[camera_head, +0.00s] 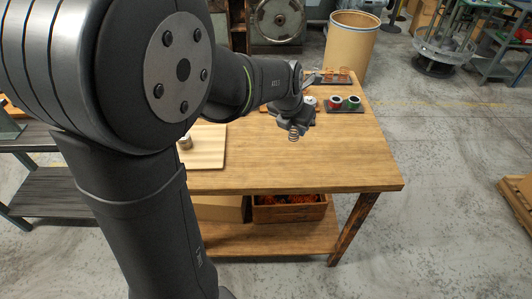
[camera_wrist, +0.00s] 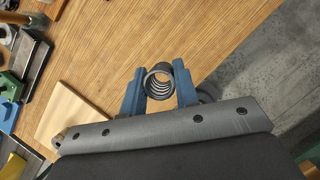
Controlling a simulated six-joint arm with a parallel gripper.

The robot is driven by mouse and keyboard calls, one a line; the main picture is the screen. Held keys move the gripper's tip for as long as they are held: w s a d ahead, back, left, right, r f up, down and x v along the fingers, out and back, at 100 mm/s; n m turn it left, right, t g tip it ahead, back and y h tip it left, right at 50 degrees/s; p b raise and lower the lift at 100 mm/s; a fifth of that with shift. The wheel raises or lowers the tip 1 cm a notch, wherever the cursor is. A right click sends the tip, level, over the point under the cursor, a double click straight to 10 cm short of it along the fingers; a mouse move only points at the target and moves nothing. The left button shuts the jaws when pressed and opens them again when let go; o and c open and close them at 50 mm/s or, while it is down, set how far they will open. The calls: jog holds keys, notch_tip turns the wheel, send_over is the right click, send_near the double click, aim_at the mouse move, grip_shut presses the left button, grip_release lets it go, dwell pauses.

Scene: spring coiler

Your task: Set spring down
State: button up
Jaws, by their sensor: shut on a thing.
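A small metal coil spring (camera_head: 294,134) hangs below my gripper (camera_head: 292,125) in the head view, over the wooden table (camera_head: 340,165). In the wrist view the spring (camera_wrist: 159,84) shows end-on, its coils ringed around an open middle. The two blue fingers of my gripper (camera_wrist: 159,88) are shut on it from both sides. The spring appears to be held above the table top; the exact height is hard to tell. A pale wooden board (camera_head: 207,148) lies on the table to the left, and its corner also shows in the wrist view (camera_wrist: 72,112).
A small round metal piece (camera_head: 185,143) is at the board's left edge. The table's front right is clear.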

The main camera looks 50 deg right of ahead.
jog(key=s+a, duration=0.4)
jog(key=shift+m, duration=0.4)
jog(key=w+f, duration=0.2)
jog(key=w, duration=0.1)
jog(key=w+f, duration=0.3)
jog(key=w, duration=0.1)
jog(key=w+f, duration=0.2)
jog(key=w, duration=0.2)
jog(key=shift+a+f, duration=0.15)
jog(key=shift+a, duration=0.2)
jog(key=shift+f, duration=2)
jog(key=shift+f, duration=0.1)
jog(key=o, duration=1)
jog(key=v, duration=1.2)
jog(key=shift+w, duration=0.15)
